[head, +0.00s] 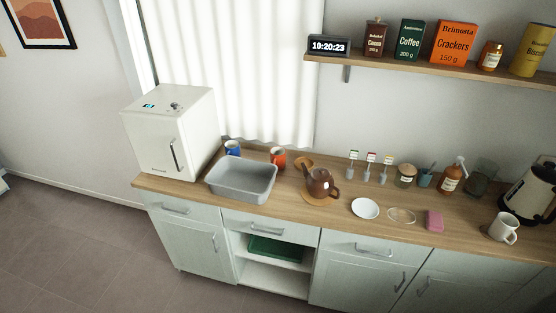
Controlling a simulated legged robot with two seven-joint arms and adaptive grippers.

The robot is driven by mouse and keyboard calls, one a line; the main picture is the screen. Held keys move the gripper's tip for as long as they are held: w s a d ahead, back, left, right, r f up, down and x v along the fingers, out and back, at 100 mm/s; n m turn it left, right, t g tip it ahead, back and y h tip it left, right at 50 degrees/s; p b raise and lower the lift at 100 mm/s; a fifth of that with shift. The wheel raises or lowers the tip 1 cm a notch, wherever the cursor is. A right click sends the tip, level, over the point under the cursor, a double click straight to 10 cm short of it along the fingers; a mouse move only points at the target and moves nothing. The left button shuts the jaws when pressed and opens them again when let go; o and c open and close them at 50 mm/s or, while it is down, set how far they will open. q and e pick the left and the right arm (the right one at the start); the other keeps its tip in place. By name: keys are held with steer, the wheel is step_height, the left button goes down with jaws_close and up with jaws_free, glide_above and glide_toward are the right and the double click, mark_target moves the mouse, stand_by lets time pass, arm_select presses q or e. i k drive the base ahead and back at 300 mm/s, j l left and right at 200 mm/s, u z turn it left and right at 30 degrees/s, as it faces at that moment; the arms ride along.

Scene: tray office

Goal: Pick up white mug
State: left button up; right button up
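A white mug (503,228) stands upright near the right end of the wooden counter (462,236), close to its front edge. Its handle points to the right. It sits just in front of the white and black kettle (528,193). Neither of my grippers shows in the head view.
A grey basin (241,181), brown teapot (320,184), white saucer (365,208), clear round dish (401,215) and pink sponge (434,220) lie along the counter. An amber pump bottle (452,178) stands behind. Bare counter lies between the sponge and the mug.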

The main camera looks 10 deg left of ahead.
mark_target(505, 231)
steer(key=l+z, duration=0.1)
steer(key=z, duration=1.2)
